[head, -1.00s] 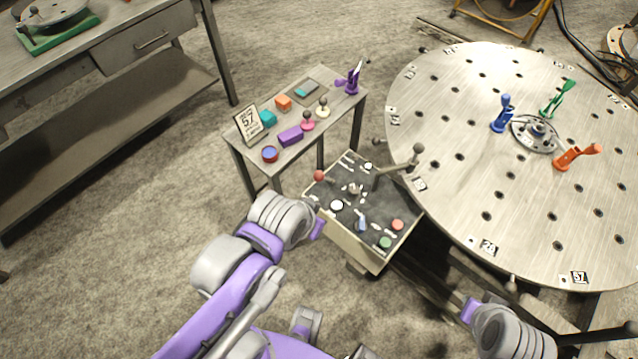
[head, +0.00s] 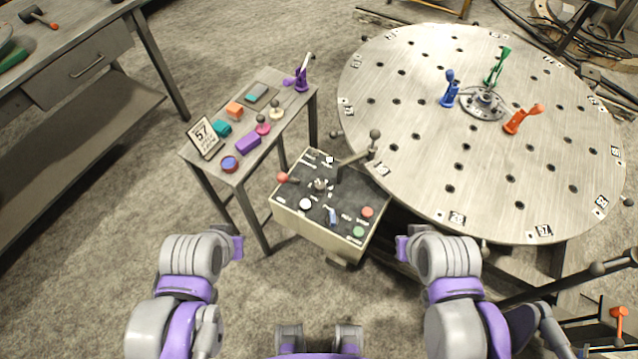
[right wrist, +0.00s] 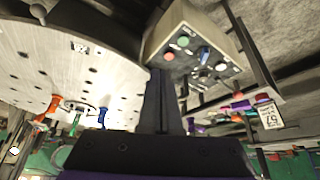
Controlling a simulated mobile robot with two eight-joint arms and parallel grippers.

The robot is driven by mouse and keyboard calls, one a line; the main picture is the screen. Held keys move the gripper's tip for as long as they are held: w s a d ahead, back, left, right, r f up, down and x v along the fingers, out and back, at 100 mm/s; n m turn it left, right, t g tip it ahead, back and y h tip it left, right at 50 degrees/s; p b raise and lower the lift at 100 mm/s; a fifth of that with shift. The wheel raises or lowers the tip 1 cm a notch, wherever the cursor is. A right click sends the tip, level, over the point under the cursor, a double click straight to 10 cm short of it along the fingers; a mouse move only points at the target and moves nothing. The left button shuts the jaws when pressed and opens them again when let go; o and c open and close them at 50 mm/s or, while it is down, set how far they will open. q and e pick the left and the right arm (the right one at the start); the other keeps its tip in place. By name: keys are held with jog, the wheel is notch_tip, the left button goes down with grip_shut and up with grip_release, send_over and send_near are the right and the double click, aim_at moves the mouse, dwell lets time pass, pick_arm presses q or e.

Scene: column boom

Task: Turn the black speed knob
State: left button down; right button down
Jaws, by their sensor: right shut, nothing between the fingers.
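The control box (head: 318,228) has a dark sloped panel of controls beside the round metal table. A dark grey knob (head: 320,184) with marks around it sits left of the panel's middle; it seems to be the speed knob, but the lettering is too small to read. The box also shows at the top of the right wrist view (right wrist: 222,28). My left gripper (head: 237,246) is left of the box, clear of it; its jaw opening cannot be made out. My right gripper (head: 402,248) is just right of the box's front, shut and empty, its dark fingers (right wrist: 160,100) together.
The panel also bears a red-ball lever (head: 282,178), a tall ball-ended lever (head: 360,153), a blue switch (head: 333,216), a red button (head: 367,212) and a green button (head: 358,231). A small side table (head: 210,168) stands left; the round table (head: 410,150) overhangs at right.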

aim_at(321, 185)
dwell(0.3)
